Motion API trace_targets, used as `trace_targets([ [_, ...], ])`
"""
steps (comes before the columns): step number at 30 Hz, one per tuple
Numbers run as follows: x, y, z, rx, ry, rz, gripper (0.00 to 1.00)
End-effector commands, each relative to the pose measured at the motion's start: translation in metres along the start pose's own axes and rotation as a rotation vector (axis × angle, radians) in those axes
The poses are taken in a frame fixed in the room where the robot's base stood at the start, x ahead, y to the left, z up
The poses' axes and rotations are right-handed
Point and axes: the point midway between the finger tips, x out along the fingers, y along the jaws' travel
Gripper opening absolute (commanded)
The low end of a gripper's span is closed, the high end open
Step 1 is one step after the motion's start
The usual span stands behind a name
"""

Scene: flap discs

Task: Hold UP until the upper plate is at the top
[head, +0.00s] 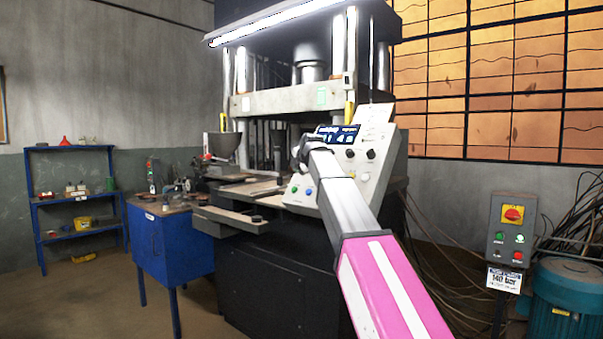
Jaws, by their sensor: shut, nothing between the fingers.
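A tall press stands in the middle of the head view. Its upper plate (275,102), a pale horizontal block, sits on the bright columns below the dark top of the press, with a clear gap above it. The slanted pale control panel (375,178) has a small dark display (338,133), black knobs, a green button (294,188) and a blue button (309,191). My gripper (303,158) is shut and empty at the panel's left part, below the display. It hides part of the panel, and I cannot tell whether it touches a button. No UP label is readable.
A blue cabinet (150,245) with tools stands left of the press, and a blue shelf (80,195) is by the wall. At right are a grey switch box (511,228), loose cables and a teal motor (567,295). Floor is clear at front left.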

Motion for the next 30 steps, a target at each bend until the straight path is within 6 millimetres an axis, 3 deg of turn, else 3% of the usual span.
trace_targets([
  [30,-0.0059,0.0042,-0.0043,-0.001,-0.001,0.0,0.0],
])
